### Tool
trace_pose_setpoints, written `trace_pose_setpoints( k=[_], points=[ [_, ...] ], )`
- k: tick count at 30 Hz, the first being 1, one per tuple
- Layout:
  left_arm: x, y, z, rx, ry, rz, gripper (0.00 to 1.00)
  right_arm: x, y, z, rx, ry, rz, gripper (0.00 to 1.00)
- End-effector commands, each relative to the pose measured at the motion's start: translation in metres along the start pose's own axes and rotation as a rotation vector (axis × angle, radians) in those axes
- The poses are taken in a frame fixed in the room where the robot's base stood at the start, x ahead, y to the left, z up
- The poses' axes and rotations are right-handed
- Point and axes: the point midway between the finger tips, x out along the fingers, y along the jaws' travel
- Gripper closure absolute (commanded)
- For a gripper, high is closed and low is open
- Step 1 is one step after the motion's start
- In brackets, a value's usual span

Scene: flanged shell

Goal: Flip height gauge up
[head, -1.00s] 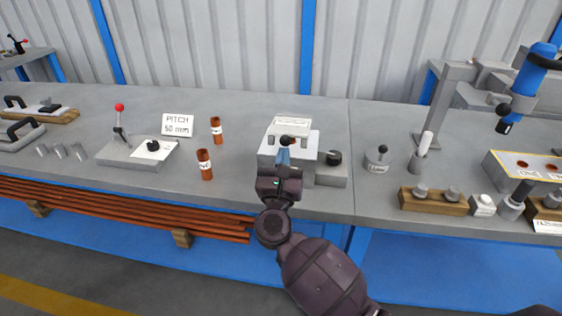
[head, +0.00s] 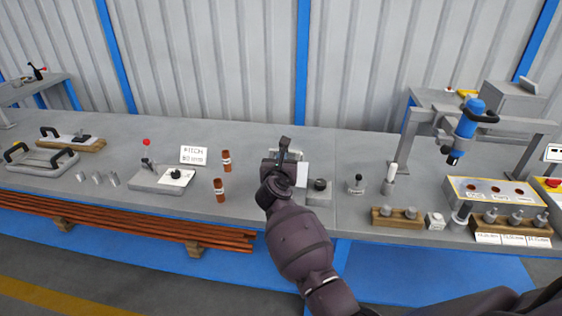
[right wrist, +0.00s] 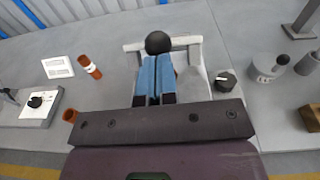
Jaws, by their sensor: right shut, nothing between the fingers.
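The height gauge appears to be on the grey fixture with a white plate (head: 302,174), at the bench's middle; no label confirms this. In the right wrist view a pale crossbar with side arms (right wrist: 186,42) carries a black ball knob (right wrist: 158,43). My right gripper (head: 285,142) reaches over this fixture and hides much of it. In the right wrist view its blue fingers (right wrist: 154,78) are closed together and empty, with their tips close to the ball; contact cannot be told. My left gripper is not in view.
A dark knob (head: 320,184) stands right of the fixture. Two copper tubes (head: 219,190), a red-knobbed lever fixture (head: 160,178) and a pitch card (head: 193,155) lie left. A blue press (head: 466,130) and a block with pegs (head: 397,217) stand right.

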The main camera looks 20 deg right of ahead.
Motion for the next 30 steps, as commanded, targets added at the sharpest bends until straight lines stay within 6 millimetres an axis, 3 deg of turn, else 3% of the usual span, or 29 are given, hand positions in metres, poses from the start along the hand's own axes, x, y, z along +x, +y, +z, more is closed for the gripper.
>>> trace_pose_setpoints(
  k=[1, 6, 15, 23, 30],
  points=[
    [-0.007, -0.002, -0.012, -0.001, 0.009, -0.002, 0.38, 0.002, -0.002, 0.012, 0.003, 0.009, -0.001, 1.0],
    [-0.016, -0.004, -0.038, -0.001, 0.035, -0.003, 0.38, 0.011, -0.005, 0.025, 0.001, 0.006, -0.001, 1.0],
    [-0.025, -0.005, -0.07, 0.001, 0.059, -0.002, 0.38, 0.034, -0.008, 0.055, 0.002, 0.005, -0.001, 1.0],
    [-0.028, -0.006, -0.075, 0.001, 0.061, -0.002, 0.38, 0.068, -0.009, 0.082, 0.001, 0.003, 0.0, 1.0],
    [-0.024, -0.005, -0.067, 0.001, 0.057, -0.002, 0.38, 0.103, -0.011, 0.097, 0.001, 0.005, -0.001, 1.0]
  ],
)
